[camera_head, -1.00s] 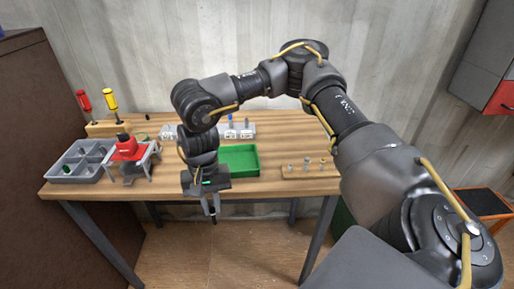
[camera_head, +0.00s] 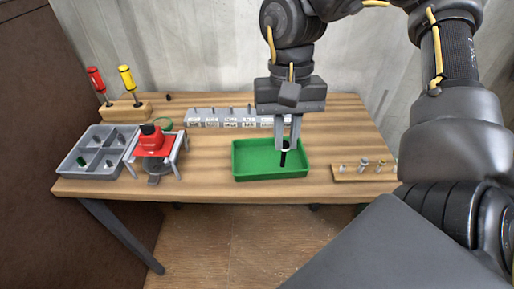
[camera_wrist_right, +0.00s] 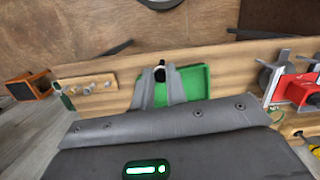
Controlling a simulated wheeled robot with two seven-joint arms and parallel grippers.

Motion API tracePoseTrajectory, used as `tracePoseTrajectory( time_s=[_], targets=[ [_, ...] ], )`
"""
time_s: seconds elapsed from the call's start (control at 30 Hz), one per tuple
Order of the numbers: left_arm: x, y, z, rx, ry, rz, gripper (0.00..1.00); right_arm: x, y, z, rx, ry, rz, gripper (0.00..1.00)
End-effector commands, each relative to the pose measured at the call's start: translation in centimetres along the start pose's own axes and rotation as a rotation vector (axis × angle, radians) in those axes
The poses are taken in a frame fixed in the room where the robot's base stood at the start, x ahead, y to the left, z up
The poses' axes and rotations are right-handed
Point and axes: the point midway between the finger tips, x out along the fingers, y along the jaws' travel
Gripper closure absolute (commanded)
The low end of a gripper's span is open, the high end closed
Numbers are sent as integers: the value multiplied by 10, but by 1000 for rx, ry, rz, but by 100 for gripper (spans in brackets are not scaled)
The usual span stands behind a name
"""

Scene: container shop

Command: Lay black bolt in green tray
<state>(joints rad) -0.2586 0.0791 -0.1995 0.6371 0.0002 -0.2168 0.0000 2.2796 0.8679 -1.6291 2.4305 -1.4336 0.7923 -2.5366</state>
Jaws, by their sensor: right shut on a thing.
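The black bolt (camera_head: 284,155) hangs upright between the fingertips of my right gripper (camera_head: 288,147), which is shut on it. In the head view the bolt overlaps the inside of the green tray (camera_head: 243,172), which stands near the front edge of the wooden table. I cannot tell whether the bolt's lower end touches the tray floor. In the right wrist view the bolt's head (camera_wrist_right: 160,73) shows between the fingers, with the green tray (camera_wrist_right: 196,82) behind them. My left gripper is in neither view.
Left of the tray stand a red device on a grey stand (camera_head: 155,143) and a grey divided bin (camera_head: 84,166). A wooden block with screwdrivers (camera_head: 125,110) is behind. A labelled row of holders (camera_head: 225,117) lies behind the tray; a wooden strip with fittings (camera_head: 362,172) is to its right.

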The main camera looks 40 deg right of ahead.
Motion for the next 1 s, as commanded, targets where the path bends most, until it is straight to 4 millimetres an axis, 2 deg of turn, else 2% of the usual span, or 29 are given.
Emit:
tracePoseTrajectory(
  time_s=[0.17,0.3,0.43,0.53,0.6,0.77,1.0],
  targets=[
    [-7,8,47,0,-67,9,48,0,0,-5,4,-2,0,100],
    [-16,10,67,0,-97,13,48,6,-7,-31,10,-4,2,100],
    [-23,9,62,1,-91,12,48,16,-17,-66,11,-3,3,100],
    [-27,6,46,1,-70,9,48,24,-24,-93,10,-1,3,100],
    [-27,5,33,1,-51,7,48,39,-28,-106,6,-3,4,100],
    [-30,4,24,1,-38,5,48,60,-35,-128,2,0,3,100],
    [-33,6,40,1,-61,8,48,70,-38,-138,0,1,0,100]
  ],
)
